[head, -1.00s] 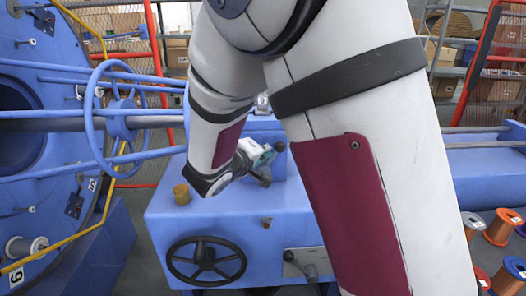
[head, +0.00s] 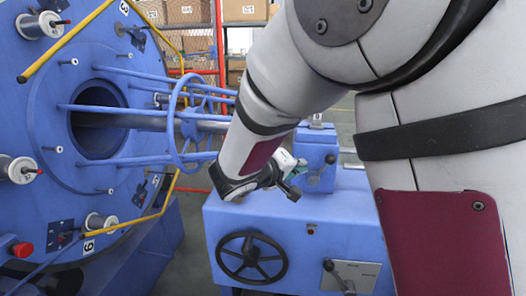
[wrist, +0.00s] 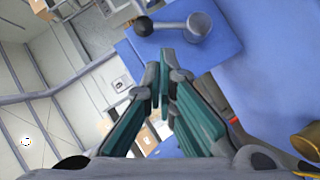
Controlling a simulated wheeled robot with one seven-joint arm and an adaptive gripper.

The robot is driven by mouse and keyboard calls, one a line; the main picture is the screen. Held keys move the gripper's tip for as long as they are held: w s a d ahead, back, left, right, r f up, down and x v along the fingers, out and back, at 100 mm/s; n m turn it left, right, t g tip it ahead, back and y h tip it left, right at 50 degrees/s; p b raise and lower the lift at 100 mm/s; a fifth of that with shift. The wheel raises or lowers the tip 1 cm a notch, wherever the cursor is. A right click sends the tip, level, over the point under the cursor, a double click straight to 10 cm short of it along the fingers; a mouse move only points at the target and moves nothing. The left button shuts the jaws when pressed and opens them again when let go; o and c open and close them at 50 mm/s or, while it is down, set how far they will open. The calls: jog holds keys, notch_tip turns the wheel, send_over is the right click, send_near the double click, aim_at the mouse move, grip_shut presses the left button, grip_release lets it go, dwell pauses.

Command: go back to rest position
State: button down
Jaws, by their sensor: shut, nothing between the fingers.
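My gripper (wrist: 165,85) shows in the wrist view with its two green fingers drawn together and nothing between them. In the head view my gripper (head: 291,185) is small and partly hidden behind my own wrist. It hangs above the blue machine housing (head: 250,212), in front of a blue block (head: 318,155). In the wrist view a grey cup-like part with a dark ball knob (wrist: 144,26) lies beyond the fingertips, apart from them. My arm is bent and fills the right half of the head view.
A blue disc with wire spools (head: 20,170) and a blue ring wheel (head: 186,130) stand at the left. A black handwheel (head: 250,258) and a lever (head: 330,268) are on the housing front. Shelves with boxes (head: 245,10) stand behind red mesh.

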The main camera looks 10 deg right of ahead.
jog(key=s+d+r+m+g+y, duration=0.15)
jog(key=s+d+g, duration=0.3)
jog(key=s, duration=0.65)
jog(key=s+d+r+m+g, duration=0.1)
jog(key=s+d+m+g, duration=0.15)
jog(key=s+d, duration=0.55)
jog(key=s+a+f+g+y, duration=0.1)
jog(key=s+a+y, duration=0.25)
jog(key=s, duration=0.45)
jog(key=s+a+f+n+y, duration=0.1)
jog(key=s+a+y, duration=0.2)
jog(key=s+a, duration=0.3)
jog(key=s+a+f+g+y, duration=0.1)
jog(key=s+a+y, duration=0.2)
jog(key=s, duration=0.6)
notch_tip(320, 180, up, 19)
jog(key=t+p, duration=0.3)
jog(key=p, duration=1.4)
jog(key=shift+w+a+t, duration=0.15)
jog(key=shift+w+t, duration=0.05)
jog(key=shift+t, duration=0.1)
